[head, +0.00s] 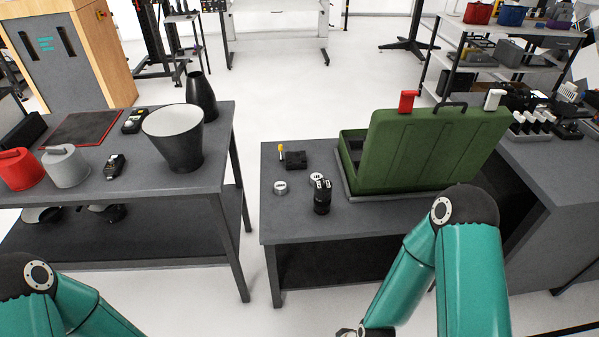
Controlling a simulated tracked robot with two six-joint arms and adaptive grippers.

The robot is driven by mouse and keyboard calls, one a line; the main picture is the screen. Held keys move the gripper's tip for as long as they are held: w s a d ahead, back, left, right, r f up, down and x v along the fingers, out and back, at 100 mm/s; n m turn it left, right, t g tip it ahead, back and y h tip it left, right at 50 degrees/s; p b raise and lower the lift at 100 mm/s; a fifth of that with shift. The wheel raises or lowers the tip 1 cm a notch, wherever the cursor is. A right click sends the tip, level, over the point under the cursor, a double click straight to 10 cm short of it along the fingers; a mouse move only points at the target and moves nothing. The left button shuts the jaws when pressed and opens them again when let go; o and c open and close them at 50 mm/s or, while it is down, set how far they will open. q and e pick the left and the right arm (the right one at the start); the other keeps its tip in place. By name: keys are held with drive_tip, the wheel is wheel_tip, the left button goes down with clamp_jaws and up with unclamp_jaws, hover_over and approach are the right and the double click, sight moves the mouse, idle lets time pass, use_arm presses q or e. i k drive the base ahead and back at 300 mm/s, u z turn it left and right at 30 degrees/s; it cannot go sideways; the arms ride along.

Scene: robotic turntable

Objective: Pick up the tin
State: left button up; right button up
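No object is clearly identifiable as the tin. Two small round silver pieces lie on the middle table: one (280,188) near its left side, another (316,178) just behind a black cylindrical object (322,198). Either could be a small tin, but they are too small to tell. My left arm shows at the lower left corner and my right arm at the lower right, in front of the middle table.
The left table (190,182) holds a large cup-shaped vessel (174,137), a dark vase (201,97), and red (20,170) and grey (65,167) containers. Floor separates these tables.

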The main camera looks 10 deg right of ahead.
sight(313, 177)
drive_tip(key=u, duration=0.25)
drive_tip(key=i, duration=1.45)
drive_tip(key=z, duration=0.35)
